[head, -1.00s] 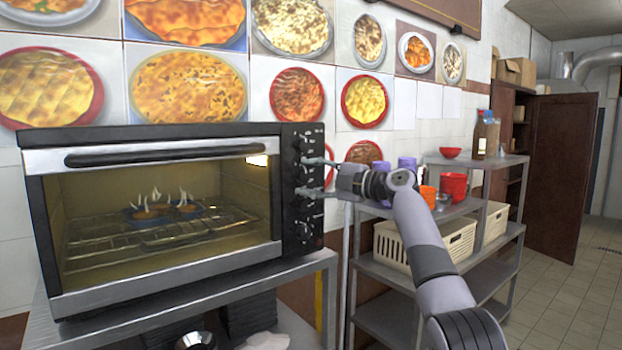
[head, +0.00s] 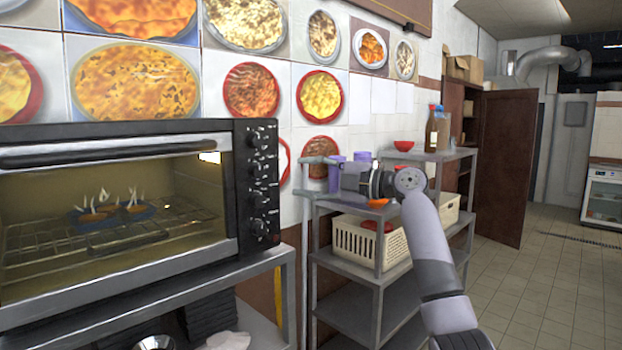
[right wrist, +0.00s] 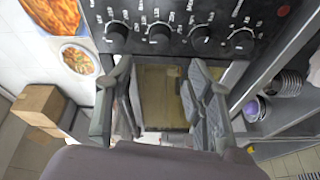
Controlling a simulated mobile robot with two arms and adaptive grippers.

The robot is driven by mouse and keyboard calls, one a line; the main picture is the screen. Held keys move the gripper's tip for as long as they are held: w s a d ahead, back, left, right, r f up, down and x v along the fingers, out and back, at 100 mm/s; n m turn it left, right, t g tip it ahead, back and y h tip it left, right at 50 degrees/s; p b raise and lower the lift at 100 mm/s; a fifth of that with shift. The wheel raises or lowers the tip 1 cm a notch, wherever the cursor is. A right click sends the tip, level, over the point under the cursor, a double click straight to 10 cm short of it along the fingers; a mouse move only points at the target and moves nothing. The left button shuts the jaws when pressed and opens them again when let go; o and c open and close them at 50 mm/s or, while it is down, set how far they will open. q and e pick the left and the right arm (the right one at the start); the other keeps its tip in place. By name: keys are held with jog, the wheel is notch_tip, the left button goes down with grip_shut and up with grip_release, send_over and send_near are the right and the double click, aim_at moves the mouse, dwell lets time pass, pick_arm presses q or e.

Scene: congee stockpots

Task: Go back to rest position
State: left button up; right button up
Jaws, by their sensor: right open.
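My right gripper (head: 301,176) is in front of the wall, just right of the oven's knob panel (head: 263,182). Its two fingers point left, apart and empty, with a small gap to the panel in the head view. In the right wrist view the open fingers (right wrist: 156,100) have a row of black knobs (right wrist: 158,36) beyond them. The oven (head: 118,254) has its door shut and its light on. Blue dishes (head: 140,212) with white wisps above them sit on the rack inside. My left gripper is not in view.
A grey metal shelf (head: 345,268) with a cream basket (head: 354,243), purple cups (head: 336,159) and a bottle (head: 432,132) stands behind my right arm. A brown door (head: 507,165) stands open farther back. The tiled floor (head: 540,285) at the right is clear.

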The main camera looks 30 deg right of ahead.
jog(key=shift+s+d, duration=0.15)
jog(key=shift+s, duration=0.1)
dwell(0.3)
